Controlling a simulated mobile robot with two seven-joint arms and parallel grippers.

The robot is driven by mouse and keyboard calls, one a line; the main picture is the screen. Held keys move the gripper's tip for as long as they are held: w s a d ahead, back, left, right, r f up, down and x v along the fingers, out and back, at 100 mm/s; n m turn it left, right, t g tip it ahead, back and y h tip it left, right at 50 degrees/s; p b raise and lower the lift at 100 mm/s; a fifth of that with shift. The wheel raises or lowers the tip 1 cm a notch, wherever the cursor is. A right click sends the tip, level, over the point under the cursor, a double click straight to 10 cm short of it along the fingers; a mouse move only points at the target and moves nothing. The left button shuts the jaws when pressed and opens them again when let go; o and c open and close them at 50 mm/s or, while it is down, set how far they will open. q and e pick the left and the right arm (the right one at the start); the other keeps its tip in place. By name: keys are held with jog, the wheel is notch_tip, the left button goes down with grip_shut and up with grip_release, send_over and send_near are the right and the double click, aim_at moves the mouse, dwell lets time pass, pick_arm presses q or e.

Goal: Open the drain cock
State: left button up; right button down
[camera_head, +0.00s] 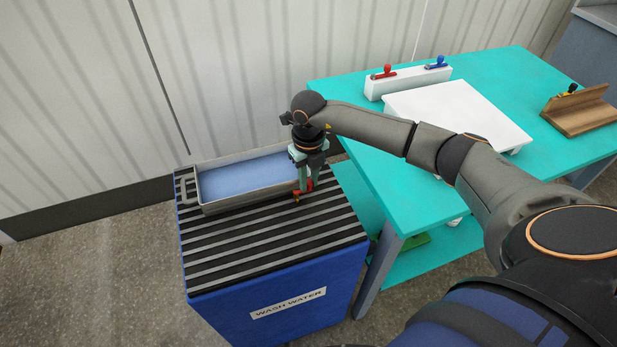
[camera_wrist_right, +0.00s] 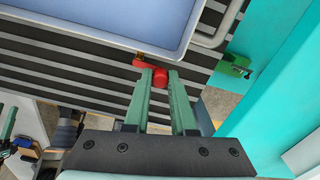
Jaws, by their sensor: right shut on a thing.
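The drain cock has a red handle (camera_head: 304,187) and a small brass-coloured spout (camera_head: 296,198) at the right end of a grey tray (camera_head: 232,204) with blue inside. In the right wrist view the red handle (camera_wrist_right: 160,76) sits between the fingertips. My right gripper (camera_head: 309,184) reaches down from above and is shut on the red handle; its green fingers (camera_wrist_right: 161,85) show in the wrist view. The fingers hide part of the cock in the head view.
The tray stands on the striped grating (camera_head: 255,250) of a blue bin labelled "WASH WATER" (camera_head: 288,303). A turquoise table (camera_head: 370,165) to the right holds a white board (camera_head: 450,112), a white holder (camera_head: 405,82) with red and blue handled items, and a wooden stand (camera_head: 583,112).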

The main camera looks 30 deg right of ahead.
jog(key=m, duration=0.1)
jog(key=m+p, duration=0.1)
jog(key=s+m+p, duration=0.1)
jog(key=shift+a+r+m, duration=0.15)
jog(key=shift+a+m, duration=0.1)
jog(key=shift+m, duration=0.15)
jog(key=m, duration=0.1)
jog(key=m+p, duration=0.1)
jog(key=m, duration=0.1)
jog(key=shift+s+a+m+p, duration=0.3)
jog(key=shift+a+m+p, duration=0.05)
jog(key=shift+m+p, duration=0.05)
jog(key=m+p, duration=0.1)
jog(key=m, duration=0.2)
jog(key=shift+s+a+p, duration=0.2)
jog(key=shift+a+p, duration=0.2)
jog(key=shift+a+m+p, duration=0.25)
jog(key=shift+m+p, duration=0.15)
jog(key=shift+m, duration=0.5)
jog(key=shift+a+m+p, duration=0.2)
jog(key=shift+m+p, duration=0.15)
jog(key=shift+m, duration=0.55)
jog(key=c, duration=0.7)
grip_release()
jog(key=shift+s, duration=0.1)
jog(key=shift+c, duration=0.2)
